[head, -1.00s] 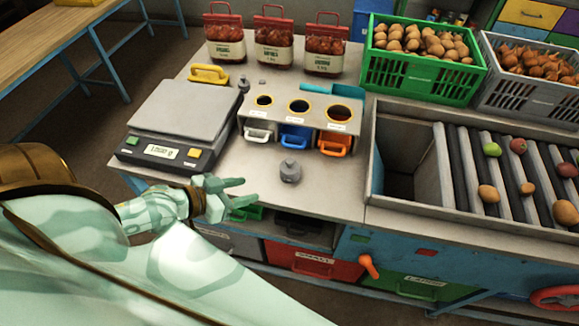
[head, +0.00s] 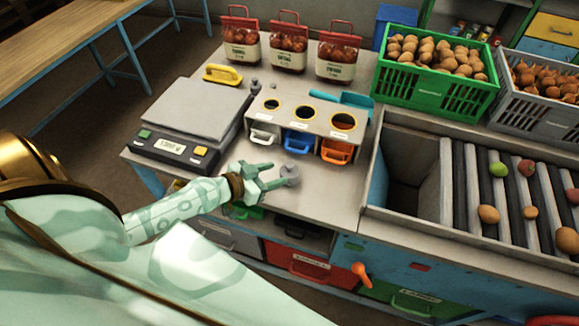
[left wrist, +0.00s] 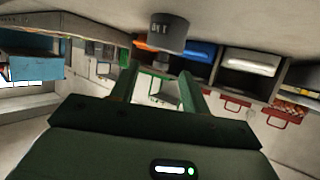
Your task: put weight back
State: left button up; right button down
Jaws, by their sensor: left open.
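A grey weight (head: 291,174) stands upright on the metal bench top near its front edge. My left gripper (head: 276,175) is open and empty, with its fingers reaching right toward the weight. The scale's plate is empty. My right gripper is not in view.
A block with three round holes and white, blue and orange bins (head: 306,118) stands behind the weight. A yellow-handled tool (head: 222,74) and several red-topped sacks (head: 288,50) are at the back. A sunken tray (head: 405,170) and rollers with produce lie to the right.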

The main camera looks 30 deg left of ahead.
aim_at(287, 165)
pick_arm(q)
jog(key=x, duration=0.4)
jog(key=r+p+x, duration=0.1)
jog(key=x, duration=0.1)
jog(key=shift+w+f, duration=0.2)
jog(key=shift+w, duration=0.3)
jog(key=shift+s, duration=0.1)
grip_shut()
jog(key=shift+a+r, duration=0.1)
jog(key=shift+r, duration=0.05)
